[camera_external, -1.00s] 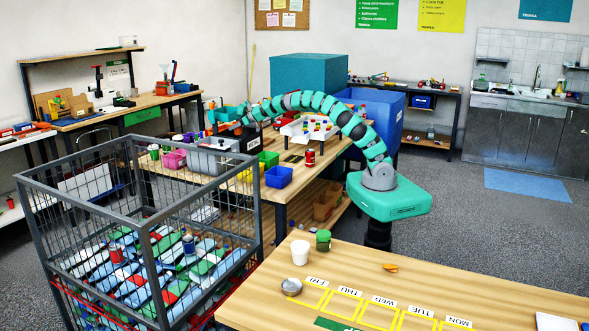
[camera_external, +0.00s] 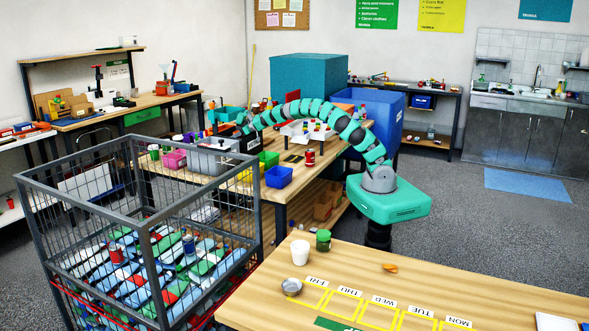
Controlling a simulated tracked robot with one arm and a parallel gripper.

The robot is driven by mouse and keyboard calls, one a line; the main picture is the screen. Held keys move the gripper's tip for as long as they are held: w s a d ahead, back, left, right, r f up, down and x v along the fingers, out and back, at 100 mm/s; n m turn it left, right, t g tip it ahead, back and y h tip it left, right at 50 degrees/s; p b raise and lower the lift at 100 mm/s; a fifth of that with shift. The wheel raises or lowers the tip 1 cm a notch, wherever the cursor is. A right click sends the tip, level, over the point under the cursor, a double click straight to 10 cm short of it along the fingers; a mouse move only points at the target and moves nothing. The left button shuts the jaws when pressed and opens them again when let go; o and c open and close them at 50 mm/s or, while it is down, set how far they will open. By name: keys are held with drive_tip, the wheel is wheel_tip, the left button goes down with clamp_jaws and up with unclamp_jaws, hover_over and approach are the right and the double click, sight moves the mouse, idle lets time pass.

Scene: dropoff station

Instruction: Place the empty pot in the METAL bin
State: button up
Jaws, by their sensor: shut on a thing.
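My gripper (camera_external: 243,123) is at the far left end of my arched teal arm, above the back of the wooden sorting table. It is small in the view, and the thing between its jaws cannot be made out. A black bin with a white label (camera_external: 253,140) stands just below and right of it; the label is too small to read. A grey bin (camera_external: 212,146) stands below and left of it. I cannot tell which is the METAL bin, or whether the held thing is the empty pot.
Yellow, green, blue and pink bins (camera_external: 279,176) line the sorting table, with a red can (camera_external: 310,158) beside them. A white tray (camera_external: 309,134) stands under my arm. A wire cage (camera_external: 150,236) full of mixed items stands front left. A white cup (camera_external: 300,253) and green jar (camera_external: 323,240) stand on the near table.

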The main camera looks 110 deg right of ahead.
drive_tip(key=shift+f+b, duration=0.4)
drive_tip(key=shift+b, duration=0.15)
drive_tip(key=o, duration=1)
drive_tip(key=shift+o, duration=0.2)
drive_tip(key=shift+r, duration=0.1)
drive_tip(key=shift+r+p, duration=0.75)
drive_tip(key=shift+p, duration=0.45)
drive_tip(key=shift+v, duration=0.95)
drive_tip(key=v, duration=1)
drive_tip(key=shift+f+p, duration=0.2)
drive_tip(key=shift+p, duration=0.1)
drive_tip(key=shift+s, duration=0.1)
